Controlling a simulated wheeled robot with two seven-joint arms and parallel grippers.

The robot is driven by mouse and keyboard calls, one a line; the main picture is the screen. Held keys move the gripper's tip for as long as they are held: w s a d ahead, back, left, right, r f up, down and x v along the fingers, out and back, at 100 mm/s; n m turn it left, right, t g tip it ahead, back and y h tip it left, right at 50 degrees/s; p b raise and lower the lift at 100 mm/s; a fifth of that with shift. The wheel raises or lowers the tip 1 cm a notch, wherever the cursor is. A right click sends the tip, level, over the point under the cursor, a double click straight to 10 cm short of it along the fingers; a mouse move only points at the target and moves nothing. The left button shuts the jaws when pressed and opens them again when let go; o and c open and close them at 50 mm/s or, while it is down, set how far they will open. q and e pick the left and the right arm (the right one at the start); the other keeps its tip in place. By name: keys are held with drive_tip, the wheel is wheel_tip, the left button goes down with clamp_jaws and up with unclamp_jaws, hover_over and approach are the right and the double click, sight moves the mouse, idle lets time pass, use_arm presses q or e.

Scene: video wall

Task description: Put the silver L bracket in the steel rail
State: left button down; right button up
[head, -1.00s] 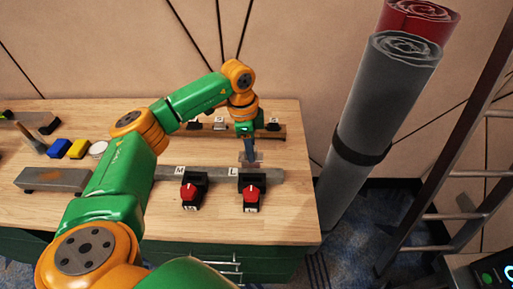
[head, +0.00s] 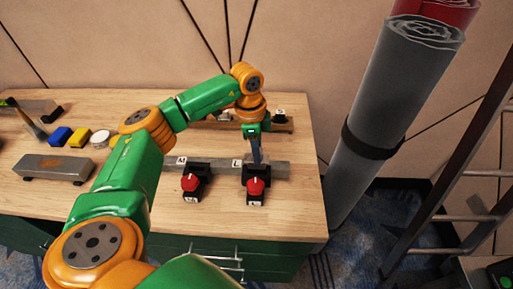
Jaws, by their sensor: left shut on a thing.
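The steel rail (head: 220,169) is a long grey bar across the front of the wooden bench, with black holders at labels M and L. My left gripper (head: 258,160) points down at the rail beside the L label, above the right holder. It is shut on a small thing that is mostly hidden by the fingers. I take it to be the silver L bracket, but its shape cannot be made out. Whether it touches the rail cannot be told. My right gripper is not in view.
Two red-knobbed black clamps (head: 192,184) (head: 255,187) stand at the rail. A grey block (head: 53,168), a blue block (head: 60,136) and a yellow block (head: 79,138) sit at the left. A grey roll (head: 392,95) leans beyond the right edge.

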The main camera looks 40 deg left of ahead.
sight(257, 168)
use_arm(q)
drive_tip(key=shift+f, duration=0.5)
idle(0.7)
drive_tip(key=shift+f+b, duration=0.55)
drive_tip(key=shift+f, duration=0.05)
drive_tip(key=shift+f, duration=0.2)
drive_tip(key=shift+f+b, duration=0.4)
drive_tip(key=shift+f, duration=0.1)
drive_tip(key=shift+f, duration=0.15)
idle(0.4)
drive_tip(key=shift+f+b, duration=0.35)
drive_tip(key=shift+f, duration=0.15)
drive_tip(key=shift+f, duration=0.15)
